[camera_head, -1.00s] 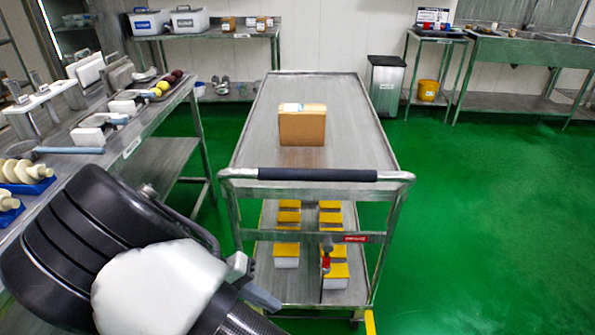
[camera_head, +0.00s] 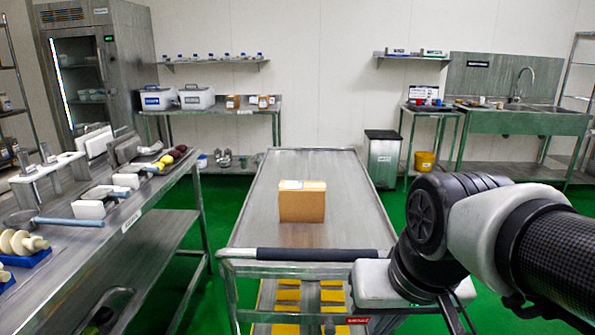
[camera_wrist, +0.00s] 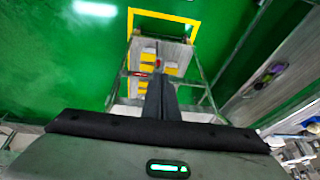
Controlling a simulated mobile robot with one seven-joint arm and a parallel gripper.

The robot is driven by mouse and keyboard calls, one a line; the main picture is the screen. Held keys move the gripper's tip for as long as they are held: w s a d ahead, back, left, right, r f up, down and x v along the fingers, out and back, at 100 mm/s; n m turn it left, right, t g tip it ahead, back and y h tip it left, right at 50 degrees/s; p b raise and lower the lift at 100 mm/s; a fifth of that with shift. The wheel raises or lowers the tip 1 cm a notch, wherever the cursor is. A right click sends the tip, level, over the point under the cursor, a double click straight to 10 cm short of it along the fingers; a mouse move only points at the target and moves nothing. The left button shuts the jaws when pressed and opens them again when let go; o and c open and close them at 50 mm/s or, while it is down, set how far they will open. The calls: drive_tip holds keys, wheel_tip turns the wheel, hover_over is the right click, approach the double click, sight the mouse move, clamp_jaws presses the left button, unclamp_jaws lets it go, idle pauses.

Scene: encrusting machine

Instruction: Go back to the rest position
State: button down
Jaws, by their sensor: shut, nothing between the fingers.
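My gripper (camera_wrist: 159,82) shows in the wrist view as two dark fingers pressed together, with nothing between them. It points down toward the floor and the cart (camera_wrist: 127,92). In the head view, my arm spans the right side, in front of the cart's right front corner. The fingers cannot be made out clearly there. A cardboard box (camera_head: 302,205) stands on the top of the steel cart (camera_head: 350,220), well apart from my arm.
A steel workbench (camera_head: 150,205) with tools and food items runs along the left. Yellow-topped packs (camera_head: 287,296) sit on the cart's lower shelf.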

wheel_tip(320, 180, up, 24)
drive_tip(key=s+d+t+p, duration=0.1)
drive_tip(key=s+d+p, duration=0.1)
drive_tip(key=p, duration=2)
drive_tip(key=shift+h+p, duration=0.3)
